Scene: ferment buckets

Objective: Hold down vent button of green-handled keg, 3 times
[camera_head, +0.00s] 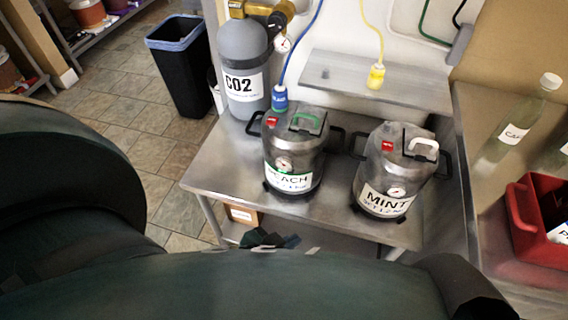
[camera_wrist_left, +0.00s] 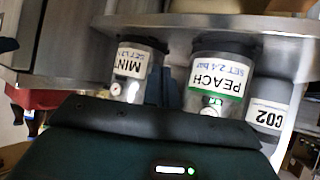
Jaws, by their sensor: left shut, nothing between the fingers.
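The green-handled keg (camera_head: 290,150), labelled PEACH, stands upright on the metal table. Its green handle (camera_head: 306,122) is on the lid, with a small red part (camera_head: 271,121) beside it that looks like the vent button. A round gauge (camera_head: 284,164) is on its front. The keg also shows upside down in the left wrist view (camera_wrist_left: 217,75), where its lid is hidden. My left gripper (camera_head: 270,240) seems to show only in part, low in front of the table edge, below and apart from the keg. It is shut and empty. My right gripper is not in view.
A white-handled MINT keg (camera_head: 385,185) stands to the right. A grey CO2 cylinder (camera_head: 240,75) stands behind left. A blue connector (camera_head: 279,98) hangs close by the green-handled keg, a yellow one (camera_head: 376,76) above the shelf. A red crate (camera_head: 525,210) is at right.

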